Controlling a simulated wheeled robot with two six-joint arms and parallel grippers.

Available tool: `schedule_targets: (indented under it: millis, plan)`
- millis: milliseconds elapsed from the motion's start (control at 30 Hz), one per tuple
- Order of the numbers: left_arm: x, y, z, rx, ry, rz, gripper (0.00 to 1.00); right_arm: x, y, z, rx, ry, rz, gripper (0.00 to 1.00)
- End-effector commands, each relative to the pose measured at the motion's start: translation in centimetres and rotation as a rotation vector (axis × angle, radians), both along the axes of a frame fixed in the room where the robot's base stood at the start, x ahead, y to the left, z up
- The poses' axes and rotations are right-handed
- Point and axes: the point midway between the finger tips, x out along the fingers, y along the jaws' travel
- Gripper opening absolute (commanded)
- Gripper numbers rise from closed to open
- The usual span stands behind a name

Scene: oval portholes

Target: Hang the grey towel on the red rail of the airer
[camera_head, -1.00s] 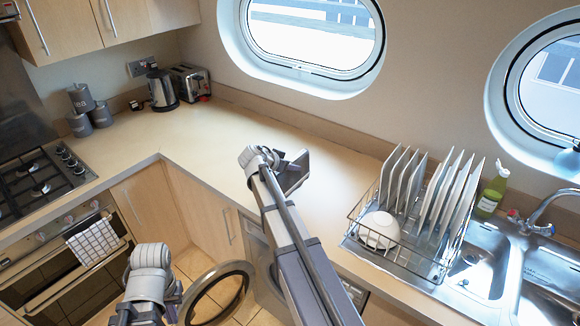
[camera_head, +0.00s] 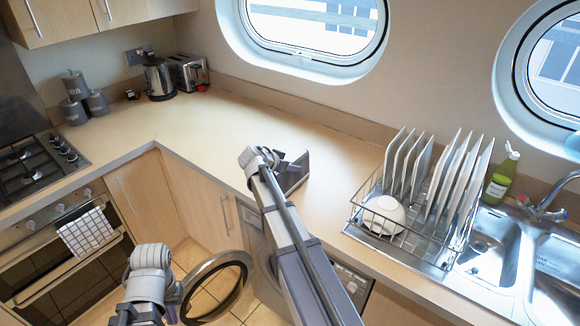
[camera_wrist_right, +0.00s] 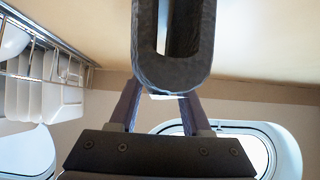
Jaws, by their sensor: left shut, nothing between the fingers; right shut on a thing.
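My right gripper (camera_wrist_right: 158,100) is shut on a dark grey looped cloth, which I take to be the grey towel (camera_wrist_right: 145,72). In the right wrist view it hangs as a U-shaped band from the fingertips. In the head view the towel (camera_head: 297,172) shows as a small dark grey panel at the end of my right arm, in front of the worktop. My left gripper (camera_head: 172,300) is at the lower left, shut and empty, with its fingertips mostly hidden. I see no airer or red rail in either view.
A cream worktop (camera_head: 215,125) runs along the wall under oval portholes. A dish rack (camera_head: 437,250) with plates and a bowl stands at right, beside a sink (camera_head: 490,245). A round appliance door (camera_head: 238,283) stands open below. A checked cloth (camera_head: 87,232) hangs on the oven.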

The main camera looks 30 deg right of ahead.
Motion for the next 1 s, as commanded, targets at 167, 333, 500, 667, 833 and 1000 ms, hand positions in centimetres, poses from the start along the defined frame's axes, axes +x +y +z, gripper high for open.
schedule_targets:
  millis: [167, 333, 500, 667, 833, 1000]
  plan:
    - [0.0, 0.0, 0.0, 0.0, 0.0, 0.0, 0.0, 0.0, 0.0, 0.1, -0.001, 0.0, 0.0, 0.0]
    - [0.0, 0.0, 0.0, 0.0, 0.0, 0.0, 0.0, 0.0, 0.0, 0.1, -0.001, 0.0, 0.0, 0.6]
    - [0.0, 0.0, 0.0, 0.0, 0.0, 0.0, 0.0, 0.0, 0.0, 0.0, 0.0, 0.0, 0.0, 0.79]
    - [0.0, 0.0, 0.0, 0.0, 0.0, 0.0, 0.0, 0.0, 0.0, 0.0, 0.0, 0.0, 0.0, 0.83]
    - [0.0, 0.0, 0.1, 0.0, 0.0, 0.0, 0.0, 0.0, 0.1, 0.1, 0.001, 0.0, 0.0, 0.83]
    - [0.0, 0.0, 1.0, 0.0, 0.0, 0.0, 0.0, -0.4, 0.9, 1.0, 0.0, 0.0, 0.001, 0.83]
